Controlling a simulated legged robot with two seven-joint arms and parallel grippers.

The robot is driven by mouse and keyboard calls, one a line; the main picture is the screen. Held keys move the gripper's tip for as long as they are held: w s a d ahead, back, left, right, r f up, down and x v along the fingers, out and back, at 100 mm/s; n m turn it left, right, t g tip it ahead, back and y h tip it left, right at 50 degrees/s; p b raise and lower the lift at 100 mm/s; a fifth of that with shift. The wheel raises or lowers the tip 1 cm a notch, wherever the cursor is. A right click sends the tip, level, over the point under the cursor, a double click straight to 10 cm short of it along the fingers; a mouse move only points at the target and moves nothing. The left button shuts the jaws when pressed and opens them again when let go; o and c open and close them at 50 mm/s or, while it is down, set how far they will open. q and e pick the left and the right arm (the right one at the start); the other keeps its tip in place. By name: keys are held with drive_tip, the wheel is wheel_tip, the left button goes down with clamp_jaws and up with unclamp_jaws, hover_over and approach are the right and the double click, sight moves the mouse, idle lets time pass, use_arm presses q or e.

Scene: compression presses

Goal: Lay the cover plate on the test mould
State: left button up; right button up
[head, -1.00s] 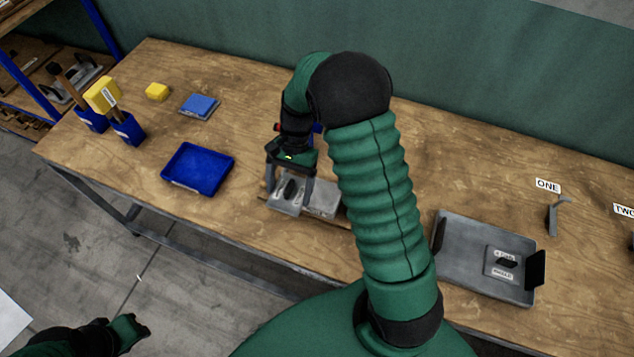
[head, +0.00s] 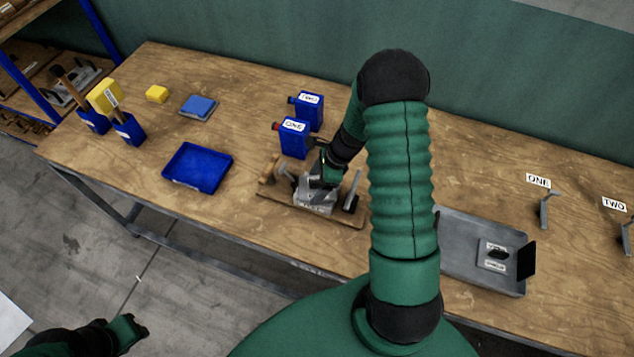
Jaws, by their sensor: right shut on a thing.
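My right gripper (head: 325,182) is low over a wooden board (head: 341,217) near the middle of the table. It is shut on the cover plate (head: 307,197), a grey plate at the mould; its grip point is mostly hidden by the gripper. The grey test mould (head: 316,209), with a white label, is on the board directly beneath. I cannot tell whether plate and mould touch. My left gripper (head: 130,333) hangs at the lower left, away from the table; its jaws are unclear.
Blue containers ONE (head: 293,138) and TWO (head: 309,108) stand just behind the board. A blue tray (head: 198,168) lies to the left. A grey tray (head: 462,268) with a labelled block lies right, partly behind my arm. Hooks marked ONE (head: 546,207) and TWO (head: 627,237) stand farther right.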

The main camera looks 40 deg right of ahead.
drive_tip(key=shift+w+a, duration=0.2)
drive_tip(key=o, duration=1.7)
drive_tip(key=shift+s, duration=0.15)
drive_tip(key=shift+c, duration=0.2)
drive_tip(key=o, duration=0.3)
drive_tip(key=shift+d+f, duration=0.1)
drive_tip(key=shift+d, duration=0.3)
